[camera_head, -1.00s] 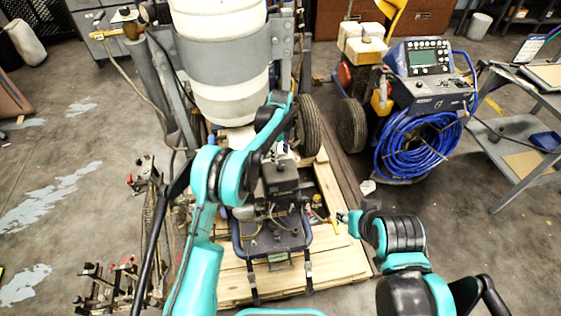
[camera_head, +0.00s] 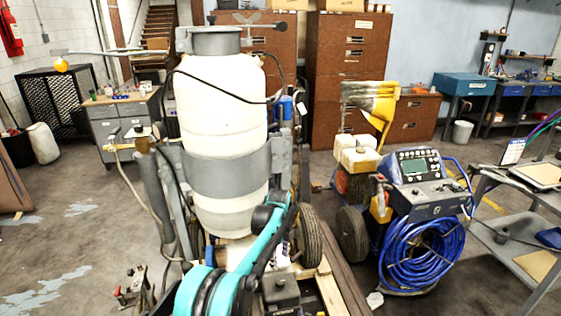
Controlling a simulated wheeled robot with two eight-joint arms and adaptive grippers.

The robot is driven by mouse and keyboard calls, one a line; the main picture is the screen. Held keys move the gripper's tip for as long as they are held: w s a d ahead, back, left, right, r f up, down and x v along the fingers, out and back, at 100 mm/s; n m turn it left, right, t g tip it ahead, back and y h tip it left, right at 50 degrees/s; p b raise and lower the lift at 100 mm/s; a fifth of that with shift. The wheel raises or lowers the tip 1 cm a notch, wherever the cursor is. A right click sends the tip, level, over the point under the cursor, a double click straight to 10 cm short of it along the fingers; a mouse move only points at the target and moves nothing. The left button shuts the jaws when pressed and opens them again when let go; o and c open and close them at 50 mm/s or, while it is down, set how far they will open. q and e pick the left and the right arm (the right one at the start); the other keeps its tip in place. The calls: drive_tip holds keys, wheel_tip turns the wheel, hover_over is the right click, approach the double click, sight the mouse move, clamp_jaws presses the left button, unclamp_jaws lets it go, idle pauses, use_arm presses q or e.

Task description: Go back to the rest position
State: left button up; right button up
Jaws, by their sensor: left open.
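My left gripper (camera_head: 278,250) is small and partly hidden by the arm, close above the dark box (camera_head: 281,290) in the picture. It is open, and I see nothing held in it. I cannot tell whether it touches the machine. The line striper's large white tank (camera_head: 222,125) stands upright in a grey band behind the arm. My right arm and right gripper are out of view.
A blue pump unit with a coiled blue hose (camera_head: 424,250) stands to the right. A grey cart (camera_head: 490,230) is at the right edge. Brown cabinets (camera_head: 345,60) line the back wall. A grey workbench (camera_head: 117,125) is at the left. Open floor shows at the left.

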use_arm(q)
drive_tip(key=s+a+r+n+t, duration=0.2)
drive_tip(key=s+a+r+n, duration=0.35)
drive_tip(key=s+r, duration=0.2)
drive_tip(key=s+a+r+n+t, duration=0.1)
drive_tip(key=s+a+r+n, duration=0.5)
drive_tip(key=r, duration=0.3)
drive_tip(key=s+a+f+n+t, duration=0.2)
drive_tip(key=s+n, duration=0.4)
drive_tip(key=s, duration=0.5)
drive_tip(key=s+a+f+n+t, duration=0.2)
drive_tip(key=s+a+n, duration=0.2)
drive_tip(key=s+n, duration=0.3)
drive_tip(key=s, duration=0.4)
drive_tip(key=shift+s+f, duration=0.2)
drive_tip(key=shift+f, duration=0.05)
